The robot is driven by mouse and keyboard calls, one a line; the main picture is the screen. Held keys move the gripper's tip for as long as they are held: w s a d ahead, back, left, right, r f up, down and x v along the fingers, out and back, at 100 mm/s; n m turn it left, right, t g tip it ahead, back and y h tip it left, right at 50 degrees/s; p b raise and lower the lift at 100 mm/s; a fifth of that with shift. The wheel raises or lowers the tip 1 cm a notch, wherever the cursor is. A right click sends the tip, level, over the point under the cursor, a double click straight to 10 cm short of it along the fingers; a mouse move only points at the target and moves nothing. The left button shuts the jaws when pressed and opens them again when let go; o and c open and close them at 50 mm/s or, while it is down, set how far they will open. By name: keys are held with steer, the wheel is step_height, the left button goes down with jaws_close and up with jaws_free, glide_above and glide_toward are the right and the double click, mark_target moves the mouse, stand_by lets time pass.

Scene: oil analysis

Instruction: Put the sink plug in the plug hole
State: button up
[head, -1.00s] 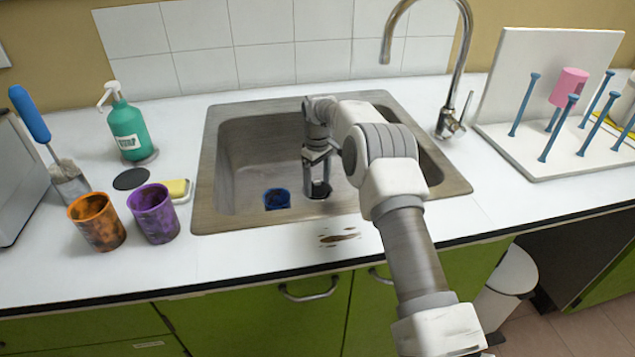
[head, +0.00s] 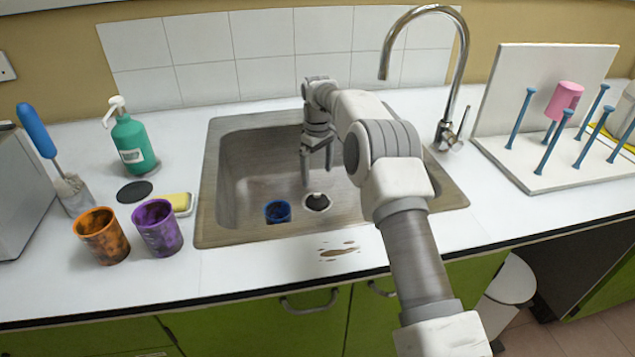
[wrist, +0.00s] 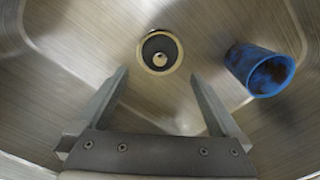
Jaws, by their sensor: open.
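The plug hole (wrist: 145,60) is a pale metal ring in the floor of the sink (head: 250,180); its ring also shows in the head view (head: 317,209). A dark round piece with a pale knob, which looks like the sink plug (wrist: 160,60), sits inside the ring. It shows in the head view (head: 317,196) too. I cannot tell whether it is fully seated. My gripper (head: 317,172) is above the hole, pointing down. Its two fingers are apart and empty in the wrist view (wrist: 158,75), with the plug beyond their tips.
A blue cup (head: 277,211) is in the sink, left of the hole. An orange cup (head: 102,238), purple cup (head: 158,230), sponge (head: 178,202), black disc (head: 134,191) and soap bottle (head: 133,145) are on the left counter. The tap (head: 463,75) arches behind my arm.

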steer(key=s+d+r+m+t, duration=0.1)
steer(key=s+d+r, duration=0.15)
steer(key=r, duration=0.55)
steer(key=s+d+r+m, duration=0.1)
steer(key=s+r, duration=0.2)
steer(key=r, duration=0.6)
steer(key=s+d+r+m+t, duration=0.2)
steer(key=s+d+r, duration=0.2)
steer(key=s+r, duration=0.6)
steer(key=s+d+f+m+t, duration=0.1)
steer(key=s+d+f+m, duration=0.1)
steer(key=s, duration=0.7)
steer(key=s+d+f+m, duration=0.1)
steer(key=s+d+f, duration=0.1)
steer(key=s, duration=0.7)
steer(key=s+d+f+m+t, duration=0.1)
steer(key=s+d+f+m, duration=0.1)
steer(key=s, duration=0.7)
steer(key=shift+s+f+m+t+p, duration=0.2)
steer(key=shift+s+m+t+p, duration=0.05)
steer(key=shift+m+t+p, duration=0.1)
steer(key=shift+d, duration=0.1)
step_height(320, 180, up, 15)
steer(key=p, duration=1.4)
steer(key=shift+f+p, duration=0.15)
steer(key=shift+p, duration=0.2)
